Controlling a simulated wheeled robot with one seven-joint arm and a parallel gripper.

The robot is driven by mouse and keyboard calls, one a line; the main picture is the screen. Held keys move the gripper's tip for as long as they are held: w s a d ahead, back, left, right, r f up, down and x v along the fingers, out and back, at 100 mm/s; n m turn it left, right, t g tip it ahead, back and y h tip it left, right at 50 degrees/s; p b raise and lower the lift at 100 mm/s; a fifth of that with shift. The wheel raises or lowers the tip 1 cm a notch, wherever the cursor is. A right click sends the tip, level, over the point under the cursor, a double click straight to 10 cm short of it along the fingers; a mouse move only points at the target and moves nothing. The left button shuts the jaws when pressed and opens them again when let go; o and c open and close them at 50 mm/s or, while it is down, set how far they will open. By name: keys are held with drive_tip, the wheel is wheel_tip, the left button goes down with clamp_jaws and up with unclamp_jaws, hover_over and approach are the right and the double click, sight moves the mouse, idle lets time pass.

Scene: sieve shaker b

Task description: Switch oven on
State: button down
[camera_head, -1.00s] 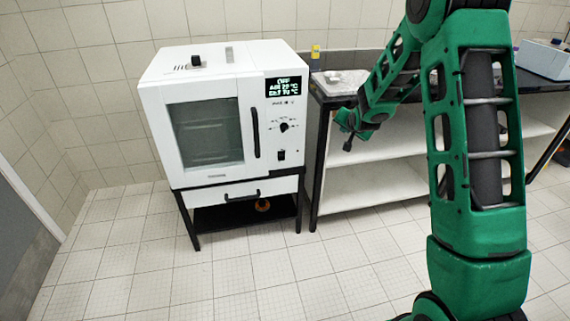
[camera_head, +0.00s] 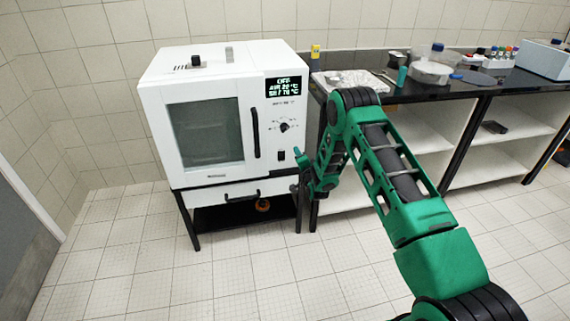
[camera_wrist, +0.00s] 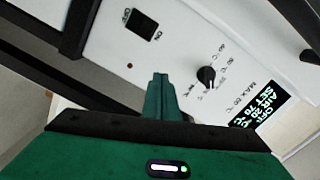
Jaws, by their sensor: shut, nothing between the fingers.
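The white oven (camera_head: 262,183) stands on a black-legged frame, its door shut. Its display (camera_head: 285,87) reads OFF, with air 20 °C and set 70 °C; it also shows in the wrist view (camera_wrist: 262,110). The black rocker switch (camera_head: 281,155) is low on the front panel. In the wrist view the switch (camera_wrist: 141,25) lies between OFF and ON labels. My gripper (camera_head: 297,152) is shut and empty, just right of the switch in the head view. In the wrist view its fingertips (camera_wrist: 160,76) appear below the switch, apart from it.
A round black knob (camera_head: 284,127) sits above the switch, and a vertical door handle (camera_head: 255,132) is left of it. A black-topped bench (camera_head: 408,94) with labware stands right of the oven, close to my arm. The floor in front is clear.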

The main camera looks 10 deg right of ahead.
drive_tip(key=s+a+f+m+t, duration=0.4)
drive_tip(key=s+f, duration=0.4)
drive_tip(key=f, duration=0.4)
drive_tip(key=shift+s+a+m+h, duration=0.3)
drive_tip(key=shift+s+a+m, duration=0.1)
drive_tip(key=shift+m, duration=0.1)
drive_tip(key=shift+w, duration=0.15)
